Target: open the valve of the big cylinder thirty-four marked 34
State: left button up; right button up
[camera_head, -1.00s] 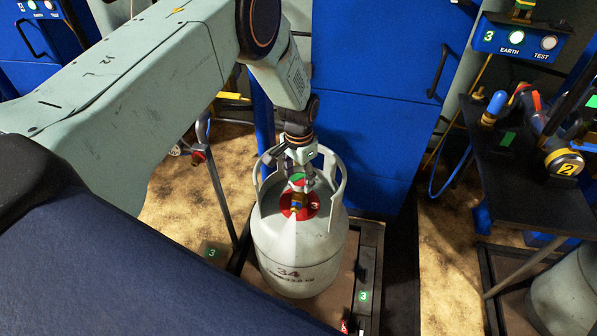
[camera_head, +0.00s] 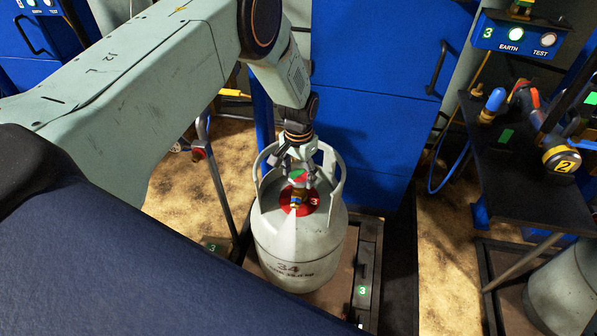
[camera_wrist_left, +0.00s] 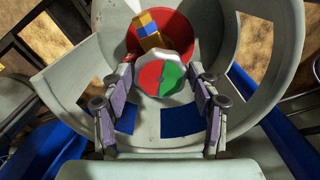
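The big grey cylinder marked 34 (camera_head: 300,250) stands upright with a pale open collar around its top. Inside the collar is its valve knob (camera_wrist_left: 161,76), with a red and green face and a pale rim. A brass outlet with a blue band (camera_wrist_left: 148,27) sticks out beyond the knob, over a red disc (camera_head: 309,205). My left gripper (camera_head: 297,173) points down into the collar. In the left wrist view its two fingers stand apart, one on each side of the knob, close to its rim; contact cannot be made out. My right gripper is not in view.
The collar (camera_head: 339,182) closely surrounds the left gripper. A blue cabinet (camera_head: 370,100) stands behind the cylinder. A dark table (camera_head: 515,185) with a hose fitting and a tool marked 2 (camera_head: 562,161) is at the right. Another cylinder (camera_head: 560,295) stands below it.

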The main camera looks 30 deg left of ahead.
aim_at(298, 177)
pick_arm(q)
jog(key=o, duration=0.4)
notch_tip(298, 177, up, 12)
jog(key=shift+r, duration=0.1)
dwell(0.5)
notch_tip(298, 177, down, 12)
jog(key=shift+f, duration=0.1)
dwell(0.8)
